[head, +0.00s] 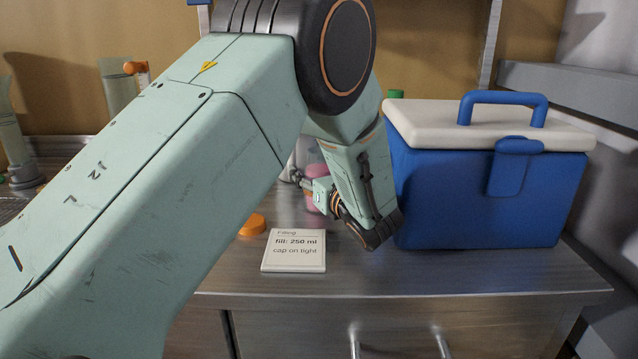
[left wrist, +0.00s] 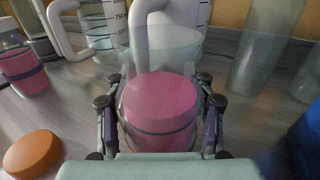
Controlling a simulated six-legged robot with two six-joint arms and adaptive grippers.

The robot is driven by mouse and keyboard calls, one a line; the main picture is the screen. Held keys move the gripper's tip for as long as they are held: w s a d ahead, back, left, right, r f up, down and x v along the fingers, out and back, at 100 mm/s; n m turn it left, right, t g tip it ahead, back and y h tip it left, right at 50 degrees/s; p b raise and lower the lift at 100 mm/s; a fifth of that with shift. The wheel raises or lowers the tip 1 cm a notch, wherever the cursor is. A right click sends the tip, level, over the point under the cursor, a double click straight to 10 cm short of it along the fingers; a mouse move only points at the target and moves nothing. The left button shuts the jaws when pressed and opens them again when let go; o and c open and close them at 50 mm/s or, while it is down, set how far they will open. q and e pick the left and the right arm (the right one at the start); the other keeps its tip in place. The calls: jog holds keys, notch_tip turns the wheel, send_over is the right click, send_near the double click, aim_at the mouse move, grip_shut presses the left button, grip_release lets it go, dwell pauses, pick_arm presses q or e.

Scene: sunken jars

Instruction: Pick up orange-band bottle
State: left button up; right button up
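My left gripper (left wrist: 160,103) has one finger on each side of a clear bottle with pink contents (left wrist: 160,110). A narrow gap seems to show beside the fingers; contact cannot be told for sure. The bottle stands upright, and its band looks greyish here, not clearly orange. In the head view, my left gripper (head: 308,188) is low over the bench, beside pink contents (head: 316,172), partly hidden by my arm. A second pink-filled bottle (left wrist: 24,68) stands at the left in the wrist view. My right gripper is not in view.
An orange cap (head: 252,225) lies left of a filling card (head: 294,251). A blue cooler (head: 470,205) with a white lid stands close to the right of my gripper. Graduated glassware (left wrist: 100,20) and a tall clear cylinder (left wrist: 258,60) stand behind the bottle.

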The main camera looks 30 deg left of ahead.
pick_arm(q)
grip_shut()
jog(key=shift+w+r, duration=0.1)
jog(key=shift+r, duration=0.15)
dwell(0.3)
notch_tip(320, 180, up, 17)
jog(key=p, duration=0.5)
jog(key=shift+r+p, duration=0.2)
jog(key=shift+p, duration=0.2)
dwell(0.6)
jog(key=shift+r, duration=0.1)
dwell(0.4)
jog(key=shift+c, duration=0.4)
grip_release()
grip_shut()
